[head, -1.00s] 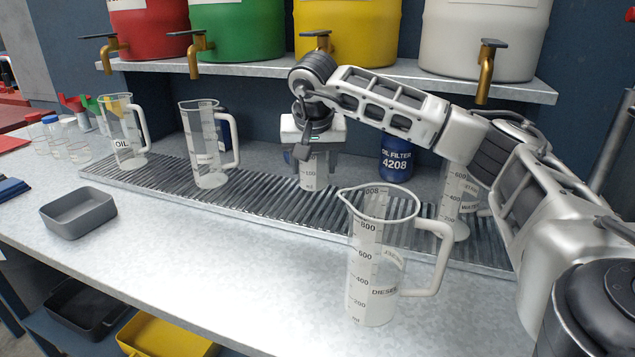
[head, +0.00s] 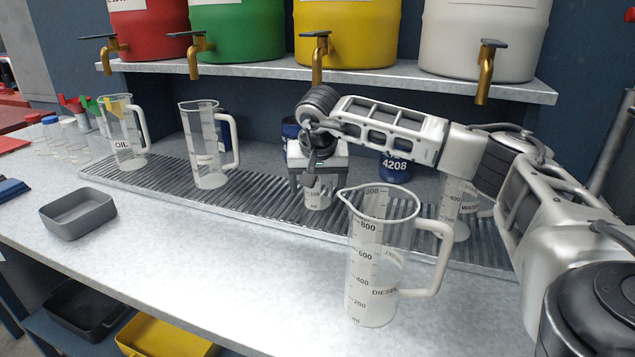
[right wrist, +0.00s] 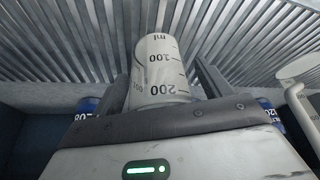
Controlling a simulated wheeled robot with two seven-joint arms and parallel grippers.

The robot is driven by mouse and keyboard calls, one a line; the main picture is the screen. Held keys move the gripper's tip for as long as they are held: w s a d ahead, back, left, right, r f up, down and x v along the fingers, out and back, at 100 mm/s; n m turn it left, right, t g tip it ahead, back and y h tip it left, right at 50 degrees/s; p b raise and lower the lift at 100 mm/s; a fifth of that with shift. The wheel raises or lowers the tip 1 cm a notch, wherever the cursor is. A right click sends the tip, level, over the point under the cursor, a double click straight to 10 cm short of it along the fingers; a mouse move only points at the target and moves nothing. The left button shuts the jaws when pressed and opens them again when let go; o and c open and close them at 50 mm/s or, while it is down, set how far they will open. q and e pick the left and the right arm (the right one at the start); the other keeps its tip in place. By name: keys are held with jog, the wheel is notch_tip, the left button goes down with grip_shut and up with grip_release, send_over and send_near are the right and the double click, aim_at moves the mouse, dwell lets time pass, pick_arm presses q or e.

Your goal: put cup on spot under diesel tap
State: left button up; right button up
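A small pale cup (head: 318,201) with ml marks is upright at the grate, low in front of the yellow drum's tap (head: 318,62). My right gripper (head: 318,190) is around its upper part. In the right wrist view the cup (right wrist: 160,75) lies between the two fingers of the right gripper (right wrist: 160,65), with narrow gaps on both sides, so the gripper looks open. The cup's base seems to meet the grate, but exact contact is hard to tell. Drum labels are cut off, so the diesel tap cannot be read. My left gripper is not in view.
A large jug marked DIESEL (head: 372,285) stands in front on the bench. Other jugs stand on the metal grate (head: 255,198): OIL (head: 122,140), another (head: 205,150), and WATER (head: 455,215). Oil filters (head: 396,168) stand behind. A grey tray (head: 78,213) is at left.

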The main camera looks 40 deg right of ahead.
jog(key=shift+r, duration=0.3)
jog(key=v, duration=1.2)
jog(key=shift+p, duration=0.45)
jog(key=shift+f, duration=0.2)
